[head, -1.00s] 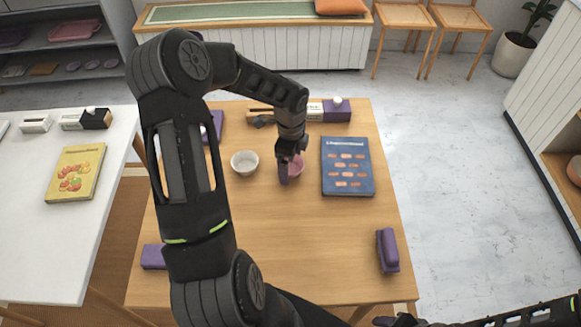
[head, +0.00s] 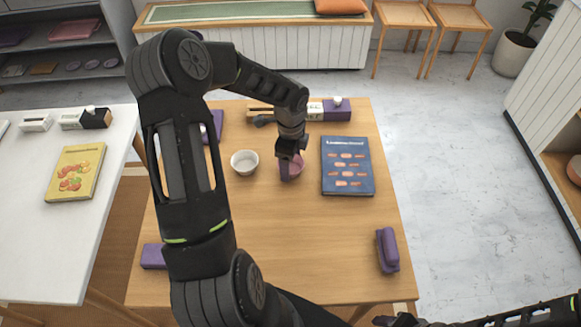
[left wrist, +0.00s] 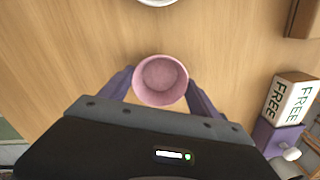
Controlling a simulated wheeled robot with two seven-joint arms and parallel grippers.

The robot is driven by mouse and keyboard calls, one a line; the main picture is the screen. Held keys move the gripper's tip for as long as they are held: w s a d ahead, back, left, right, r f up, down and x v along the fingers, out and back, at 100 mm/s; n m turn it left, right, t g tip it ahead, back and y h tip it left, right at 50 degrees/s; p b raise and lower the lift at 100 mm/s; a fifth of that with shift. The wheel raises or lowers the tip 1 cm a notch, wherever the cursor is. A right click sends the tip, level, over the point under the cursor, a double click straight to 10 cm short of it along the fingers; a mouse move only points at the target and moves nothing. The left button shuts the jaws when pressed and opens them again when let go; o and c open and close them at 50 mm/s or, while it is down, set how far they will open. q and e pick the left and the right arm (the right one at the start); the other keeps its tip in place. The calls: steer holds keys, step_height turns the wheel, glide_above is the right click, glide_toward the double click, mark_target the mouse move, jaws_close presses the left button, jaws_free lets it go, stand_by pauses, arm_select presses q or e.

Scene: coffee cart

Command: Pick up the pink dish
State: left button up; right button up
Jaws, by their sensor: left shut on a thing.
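The pink dish (head: 296,167) is a small round bowl on the wooden table, upright and partly hidden by my left gripper (head: 289,168) in the head view. In the left wrist view the pink dish (left wrist: 160,80) sits between the two purple fingers of my left gripper (left wrist: 160,92), which are shut on its sides. I cannot tell whether the dish is clear of the table top. My right arm shows only in part at the lower right corner of the head view, and its gripper's jaws cannot be made out.
A white bowl (head: 244,162) stands just left of the dish. A blue book (head: 347,167) lies to its right. A purple and white carton (head: 336,110) stands at the back. A purple object (head: 387,250) lies near the right edge. The table's front middle is clear.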

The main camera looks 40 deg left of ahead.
mark_target(291, 170)
arm_select(q)
steer(key=c, duration=0.3)
steer(key=shift+c, duration=0.2)
step_height(291, 170, up, 10)
steer(key=shift+b, duration=0.4)
stand_by(0.5)
